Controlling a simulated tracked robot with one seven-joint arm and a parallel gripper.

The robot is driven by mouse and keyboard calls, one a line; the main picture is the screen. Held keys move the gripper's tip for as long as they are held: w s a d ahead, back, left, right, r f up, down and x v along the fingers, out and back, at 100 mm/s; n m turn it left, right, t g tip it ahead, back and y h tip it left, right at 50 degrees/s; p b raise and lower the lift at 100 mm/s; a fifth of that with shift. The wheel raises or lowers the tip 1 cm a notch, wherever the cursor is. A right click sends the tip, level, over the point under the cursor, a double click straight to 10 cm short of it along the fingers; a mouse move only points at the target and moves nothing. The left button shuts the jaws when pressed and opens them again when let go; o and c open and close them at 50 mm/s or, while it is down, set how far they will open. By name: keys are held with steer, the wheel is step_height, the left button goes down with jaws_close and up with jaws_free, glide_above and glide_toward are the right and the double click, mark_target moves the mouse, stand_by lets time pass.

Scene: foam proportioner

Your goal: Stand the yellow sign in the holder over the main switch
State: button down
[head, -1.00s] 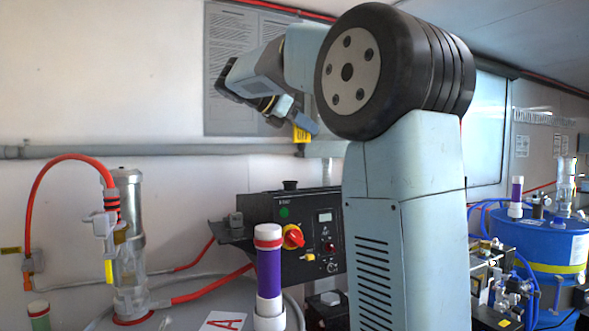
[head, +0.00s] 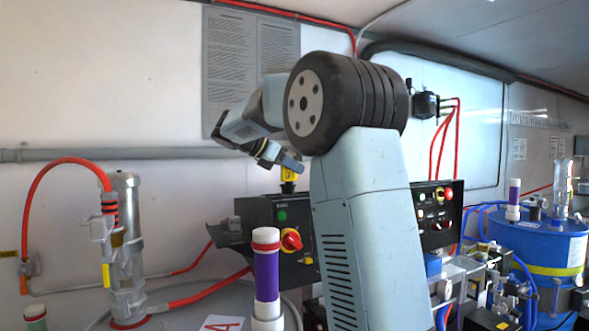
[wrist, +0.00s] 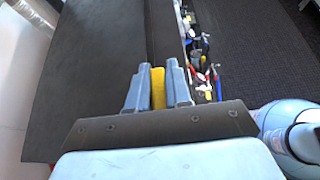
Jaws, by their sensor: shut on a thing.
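My gripper (head: 280,158) is shut on the yellow sign (head: 289,174), which hangs below the jaws in the head view. In the wrist view the sign (wrist: 157,88) shows as a yellow strip between the two grey-blue fingers. A small black holder (head: 288,188) stands on top of the black control box, above the main switch (head: 291,240), a red knob on a yellow plate. The sign's lower end is at or just above the holder in the picture; I cannot tell whether they touch. The sign's face is mostly hidden by the gripper.
My arm hides the right side of the control box (head: 262,212). A white tube with a purple band (head: 267,275) stands in front of it. A blue drum (head: 535,245) is at right. A pipe (head: 120,154) runs along the wall.

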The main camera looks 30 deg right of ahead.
steer(key=shift+f, duration=0.2)
steer(key=c, duration=1.1)
jaws_free()
steer(key=shift+o, duration=0.2)
steer(key=v, duration=1.2)
steer(key=s+a+f+m+t+y, duration=0.2)
steer(key=s+f+m+y, duration=0.4)
steer(key=s+f+m, duration=0.3)
steer(key=s+a+f+m+t+y, duration=0.2)
steer(key=s+f+m+y, duration=0.4)
steer(key=s+f, duration=1.1)
steer(key=s+m+t, duration=0.1)
steer(key=s+m, duration=0.2)
steer(key=s, duration=0.4)
steer(key=shift+s+t, duration=0.25)
steer(key=shift+t, duration=0.05)
steer(key=shift+f, duration=0.1)
